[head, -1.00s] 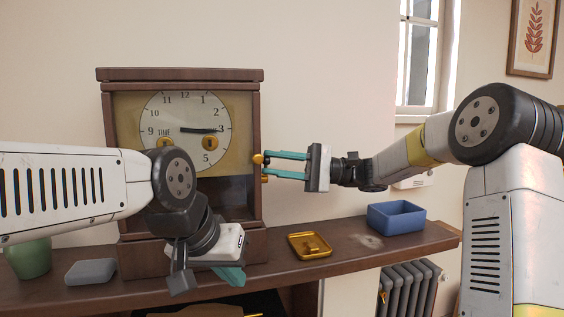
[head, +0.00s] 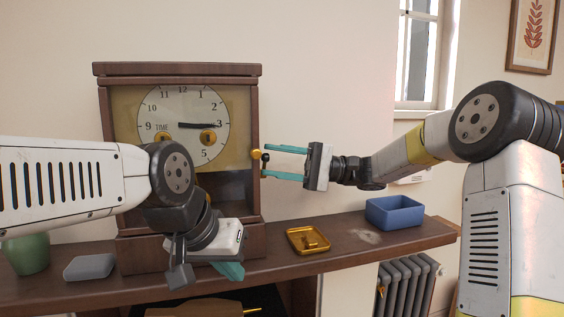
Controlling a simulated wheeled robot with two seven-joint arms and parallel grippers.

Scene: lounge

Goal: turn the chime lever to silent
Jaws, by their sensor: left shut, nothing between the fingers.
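The wooden clock (head: 178,70) stands on the shelf with its dial facing me. On its right side a small brass knob (head: 256,155), apparently the chime lever, sticks out with a dark tip beside it. My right gripper (head: 265,162) is open, its two teal fingers pointing left, one above and one below the knob's height. Whether either finger touches the lever is too small to tell. My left gripper (head: 230,270) is shut and empty, low in front of the clock's base. My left arm hides part of the clock's lower left.
On the shelf (head: 360,255) are a brass tray (head: 293,246) holding a small brass piece, a blue box (head: 394,213), a grey block (head: 89,267) and a green pot (head: 28,254). A radiator (head: 408,285) stands below at the right.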

